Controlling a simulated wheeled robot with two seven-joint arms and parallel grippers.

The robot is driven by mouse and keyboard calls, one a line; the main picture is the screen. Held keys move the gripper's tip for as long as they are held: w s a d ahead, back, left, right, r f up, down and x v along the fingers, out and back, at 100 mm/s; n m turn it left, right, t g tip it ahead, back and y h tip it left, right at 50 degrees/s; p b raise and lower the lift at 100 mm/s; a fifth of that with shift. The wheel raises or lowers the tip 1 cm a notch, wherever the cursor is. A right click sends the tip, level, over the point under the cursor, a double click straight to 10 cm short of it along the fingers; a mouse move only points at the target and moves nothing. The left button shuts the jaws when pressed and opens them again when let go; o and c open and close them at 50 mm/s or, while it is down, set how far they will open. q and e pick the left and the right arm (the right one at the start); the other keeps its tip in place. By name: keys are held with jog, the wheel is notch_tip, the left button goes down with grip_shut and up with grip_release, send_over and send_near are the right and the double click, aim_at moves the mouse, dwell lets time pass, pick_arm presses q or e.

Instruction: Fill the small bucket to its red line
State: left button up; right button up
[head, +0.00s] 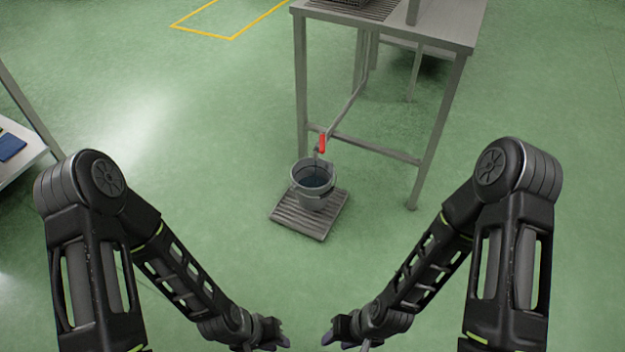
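A small grey bucket (314,197) stands upright on a slatted grey grate on the floor. Dark bluish liquid shows inside it, but I cannot make out a red line or the exact level. A tap with a red handle (322,143) sits just above the bucket's back rim, at the end of a pipe from the table. I cannot tell whether liquid is flowing. My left gripper (279,335) and my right gripper (338,332) are low at the picture's bottom, nearer me than the bucket and apart from it. Their finger gaps are unclear.
A grey metal table (440,27) stands behind the bucket, its legs on both sides of the pipe. The slatted grate (292,215) lies under the bucket. A shelf (20,160) with a blue item (10,147) is at left. Green floor between my arms is clear.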

jog(key=shift+o, duration=0.2)
notch_tip(320, 180, up, 18)
jog(key=p, duration=1.8)
jog(key=shift+r, duration=0.15)
